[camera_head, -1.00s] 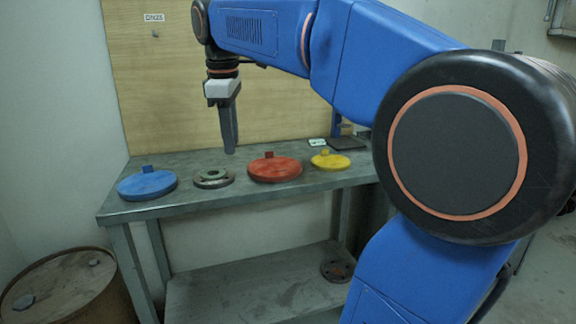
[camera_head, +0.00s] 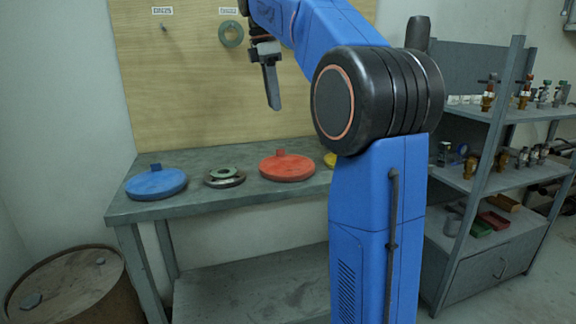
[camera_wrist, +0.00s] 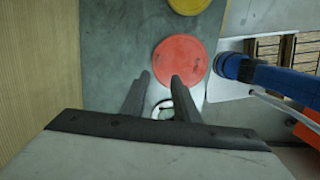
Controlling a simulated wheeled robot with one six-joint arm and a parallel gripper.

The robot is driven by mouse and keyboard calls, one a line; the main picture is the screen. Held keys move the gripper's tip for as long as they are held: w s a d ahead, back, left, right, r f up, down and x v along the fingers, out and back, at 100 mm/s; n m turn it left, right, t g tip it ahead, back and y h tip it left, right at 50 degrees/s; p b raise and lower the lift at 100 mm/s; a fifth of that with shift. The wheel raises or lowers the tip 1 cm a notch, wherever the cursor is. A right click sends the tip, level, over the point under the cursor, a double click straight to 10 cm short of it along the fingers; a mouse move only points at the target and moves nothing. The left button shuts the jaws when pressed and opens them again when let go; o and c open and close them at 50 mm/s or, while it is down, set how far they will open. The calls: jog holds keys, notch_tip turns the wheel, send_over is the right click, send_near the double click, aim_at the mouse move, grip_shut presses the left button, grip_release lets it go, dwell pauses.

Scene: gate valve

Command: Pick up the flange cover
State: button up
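Round flange covers with small tabs lie apart on the grey workbench: a blue cover (camera_head: 157,183) at left, a red cover (camera_head: 287,167) right of centre, and a yellow cover (camera_head: 329,160) mostly hidden behind my arm. My gripper (camera_head: 274,107) hangs above the bench, touching nothing. In the wrist view its fingers (camera_wrist: 160,78) are apart and empty, the red cover (camera_wrist: 180,61) beyond the tips and the yellow cover (camera_wrist: 188,4) at the top edge. The flange (camera_wrist: 166,108) shows partly between the fingers.
The workbench (camera_head: 125,210) stands against a wooden board (camera_head: 180,90), where a green ring (camera_head: 231,34) hangs. A rusty drum (camera_head: 70,285) stands at lower left. A shelf rack (camera_head: 500,150) with valves and fittings stands at right. Air above the covers is free.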

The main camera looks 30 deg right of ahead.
send_over(278, 150)
notch_tip(278, 150, down, 8)
jog(key=shift+f, duration=0.25)
jog(key=shift+w+d+f, duration=0.1)
jog(key=shift+d+f, duration=0.1)
jog(key=shift+f, duration=1.15)
jog(key=shift+d+f, duration=0.15)
jog(key=shift+f, duration=1.15)
grip_shut()
